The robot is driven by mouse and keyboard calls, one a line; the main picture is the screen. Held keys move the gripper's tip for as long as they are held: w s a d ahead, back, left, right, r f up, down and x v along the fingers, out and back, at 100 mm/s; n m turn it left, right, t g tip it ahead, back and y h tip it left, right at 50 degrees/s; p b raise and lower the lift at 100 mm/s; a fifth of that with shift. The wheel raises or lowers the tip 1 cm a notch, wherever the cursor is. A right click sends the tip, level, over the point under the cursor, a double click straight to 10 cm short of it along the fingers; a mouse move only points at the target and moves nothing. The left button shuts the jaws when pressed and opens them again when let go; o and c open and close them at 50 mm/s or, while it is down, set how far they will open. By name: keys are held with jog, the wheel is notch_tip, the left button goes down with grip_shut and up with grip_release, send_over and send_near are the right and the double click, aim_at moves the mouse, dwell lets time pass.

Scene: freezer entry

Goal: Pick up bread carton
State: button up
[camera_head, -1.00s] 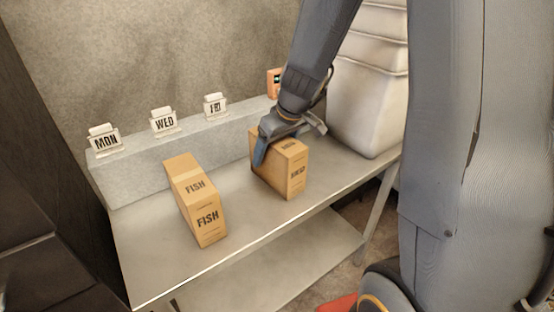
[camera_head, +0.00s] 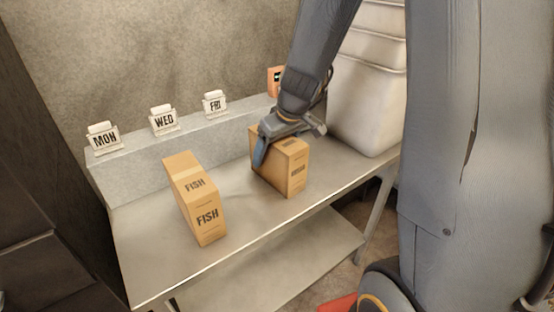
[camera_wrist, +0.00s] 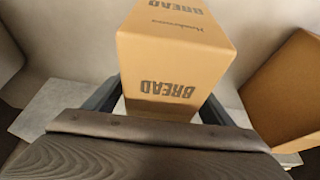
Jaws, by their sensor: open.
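The bread carton (camera_head: 292,172) is a tan box standing upright on the metal table, right of the fish carton. In the wrist view the bread carton (camera_wrist: 175,62) shows the word BREAD, upside down, on two faces. My gripper (camera_head: 285,150) is at the top of the bread carton, with one blue-grey finger down along its left side. In the wrist view my gripper (camera_wrist: 165,105) is open, with a finger on each side of the carton. Whether the fingers touch it I cannot tell.
A fish carton (camera_head: 203,205) stands to the left on the metal table (camera_head: 165,265). Behind is a grey ledge (camera_head: 135,172) with MON (camera_head: 103,139), WED (camera_head: 164,121) and FRI (camera_head: 215,104) signs. White stacked containers (camera_head: 365,100) stand close on the right. The table's front strip is clear.

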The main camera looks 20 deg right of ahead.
jog(key=shift+f, duration=0.1)
dwell(0.4)
jog(key=c, duration=1.7)
jog(key=shift+c, duration=0.8)
jog(key=shift+r, duration=0.2)
